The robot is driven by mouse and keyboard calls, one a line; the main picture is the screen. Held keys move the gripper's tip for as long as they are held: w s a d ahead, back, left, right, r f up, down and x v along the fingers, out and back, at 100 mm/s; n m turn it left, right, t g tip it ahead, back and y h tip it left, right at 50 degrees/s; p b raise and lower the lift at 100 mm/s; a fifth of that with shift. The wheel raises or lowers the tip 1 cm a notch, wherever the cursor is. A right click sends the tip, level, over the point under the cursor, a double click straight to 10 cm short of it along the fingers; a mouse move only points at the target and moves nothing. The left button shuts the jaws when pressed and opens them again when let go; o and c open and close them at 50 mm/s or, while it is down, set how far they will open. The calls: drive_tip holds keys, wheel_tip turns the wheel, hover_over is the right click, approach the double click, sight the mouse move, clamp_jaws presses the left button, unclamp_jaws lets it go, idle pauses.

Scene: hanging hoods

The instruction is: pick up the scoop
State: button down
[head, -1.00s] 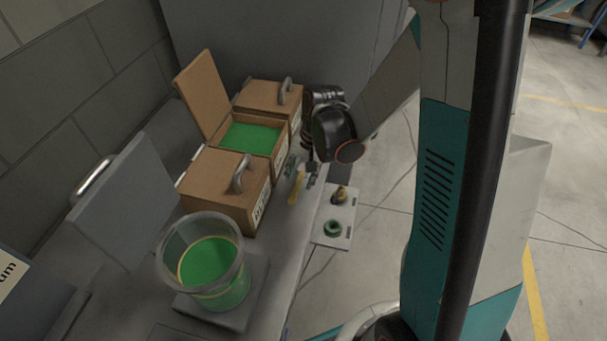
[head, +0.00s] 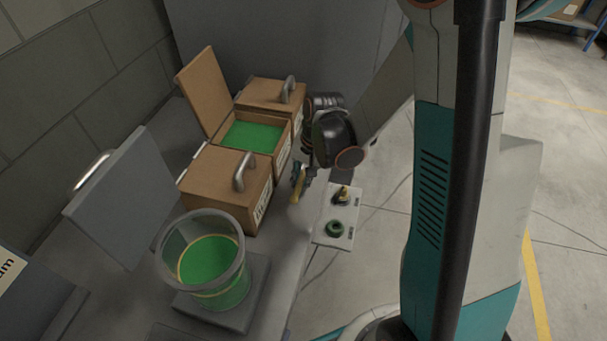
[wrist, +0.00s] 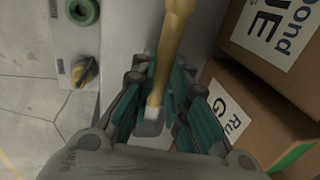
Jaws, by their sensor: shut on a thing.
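The scoop (head: 297,189) shows as a yellow shaft over the right edge of the bench, beside the front wooden box. In the wrist view the scoop (wrist: 176,35) runs from the top edge down between my fingers. Its far end is out of that view. My gripper (head: 304,176) is shut on the scoop, with the teal-lined fingers of my gripper (wrist: 163,88) on both sides of the shaft. I cannot tell whether the scoop touches the bench.
Wooden boxes (head: 215,185) stand left of my gripper; the middle one is open and holds green material. A clear bucket (head: 170,262) of green material sits on a grey plate in front. A control panel (head: 328,215) with a green button and a knob lies to the right.

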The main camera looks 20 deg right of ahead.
sight(302, 179)
wheel_tip(302, 179, up, 20)
drive_tip(key=p, duration=0.7)
drive_tip(key=shift+f, duration=0.1)
